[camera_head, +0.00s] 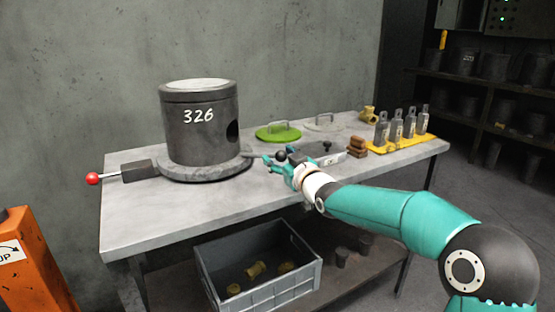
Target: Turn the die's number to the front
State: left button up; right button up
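The die (200,130) is a dark grey cylinder with a pale top and the white number 326 on its side, facing the front and slightly left. A dark round hole shows on its right side. It stands upright on a round grey base plate (205,172) on the table. My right gripper (270,163), teal-fingered, is just right of the base plate, at a dark ball knob (281,156) by a short bar from the plate. Whether its fingers grip the knob or bar is unclear at this size. My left gripper is not in view.
A red-knobbed lever (93,179) sticks out left. A grey crate (262,292) sits below. The front tabletop is clear.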

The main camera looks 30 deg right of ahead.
jog(key=shift+s, duration=0.1)
jog(key=s, duration=1.1)
jog(key=shift+s+a, duration=0.2)
jog(key=shift+s, duration=0.2)
jog(key=shift+f, duration=0.1)
